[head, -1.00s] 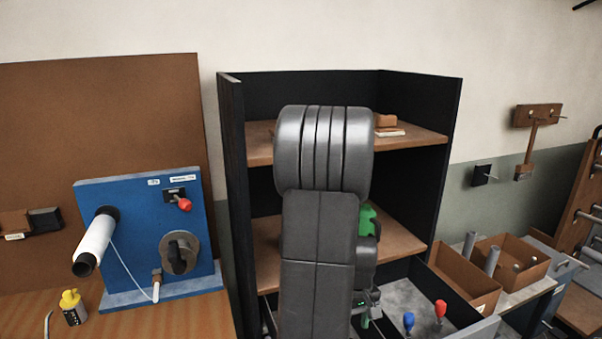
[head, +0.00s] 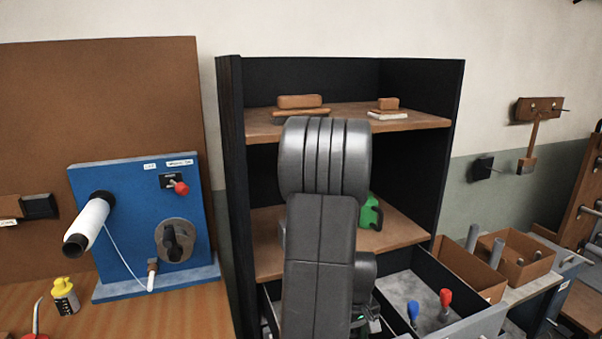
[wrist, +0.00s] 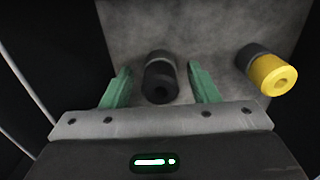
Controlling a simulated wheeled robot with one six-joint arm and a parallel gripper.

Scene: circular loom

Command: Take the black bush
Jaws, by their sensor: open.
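The black bush (wrist: 160,77) is a short black cylinder with a hole in its end and a grey band. It lies on the grey floor of a compartment in the wrist view. My gripper (wrist: 160,87) is open, with one green finger on each side of the bush and a gap showing on both sides. In the head view my arm hides the bush, and only a bit of the gripper shows low down.
A black and yellow cylinder (wrist: 268,72) lies right of the bush, outside the fingers. In the head view, a blue-handled tool (head: 413,310) and a red-handled tool (head: 445,300) stand in the drawer (head: 400,285). Dark walls flank the compartment.

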